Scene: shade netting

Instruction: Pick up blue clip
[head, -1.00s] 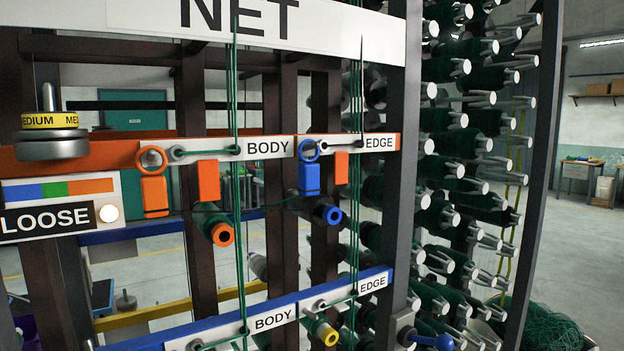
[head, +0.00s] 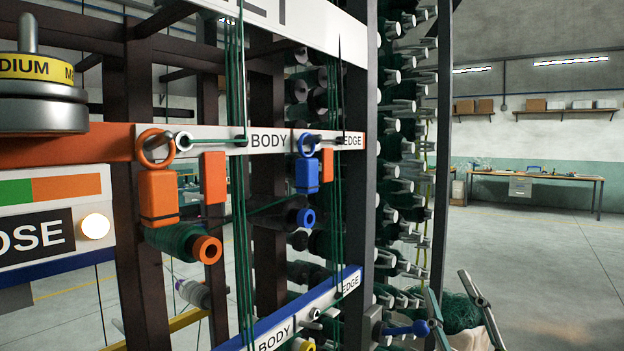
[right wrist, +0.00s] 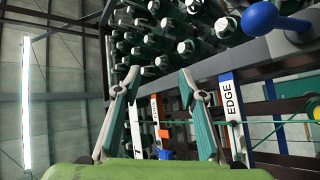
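The blue clip (head: 307,174) hangs upright on the upper rail of the net rack, below a blue ring, between the BODY and EDGE labels. My right gripper (head: 448,284) is at the lower right of the head view, to the right of the rack and lower than the clip, apart from it. In the right wrist view its two fingers (right wrist: 159,76) are spread with nothing between them. A small blue patch shows beyond them there, but I cannot tell whether it is the clip. My left gripper is not in view.
An orange clip (head: 158,195) hangs left of the blue one. A blue ball knob (head: 421,328) sticks out at the rack's lower right, close to my right gripper. Green cords (head: 338,215) run down the rack front. Open floor (head: 560,260) lies to the right.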

